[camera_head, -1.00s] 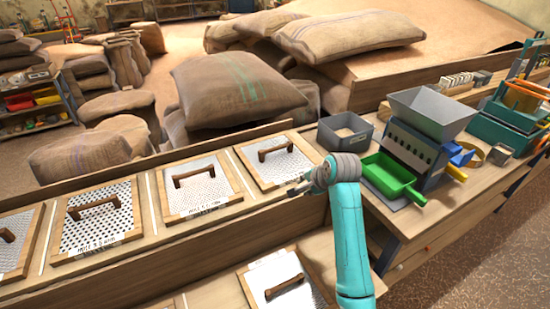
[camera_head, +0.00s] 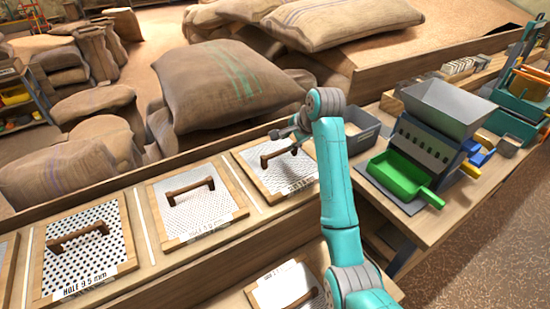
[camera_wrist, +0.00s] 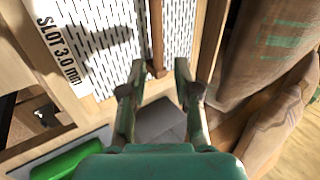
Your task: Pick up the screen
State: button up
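A wood-framed slotted screen (camera_head: 252,158) with a brown bar handle (camera_head: 279,154) lies on the bench below my gripper (camera_head: 284,132). The wrist view shows this screen (camera_wrist: 105,50) labelled "SLOT 3.0 mm", with its handle (camera_wrist: 156,30) running up the picture. In the wrist view my gripper (camera_wrist: 160,68) is open, fingers on either side of the handle's near end in the picture. It looks to be above the handle; contact cannot be told. My arm hides part of the screen's right side in the head view.
Similar screens, one middle (camera_head: 192,207) and one marked "HOLE 9.5 mm" (camera_head: 90,262), lie to the left. Another screen (camera_head: 268,292) lies lower in front. A grey bin (camera_head: 362,128) and green tray (camera_head: 397,175) are right.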

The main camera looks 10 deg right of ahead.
aim_at(281, 151)
jog(key=x, duration=1)
jog(key=shift+s+f, duration=0.15)
jog(key=shift+f, duration=0.05)
jog(key=shift+c, duration=0.3)
grip_shut()
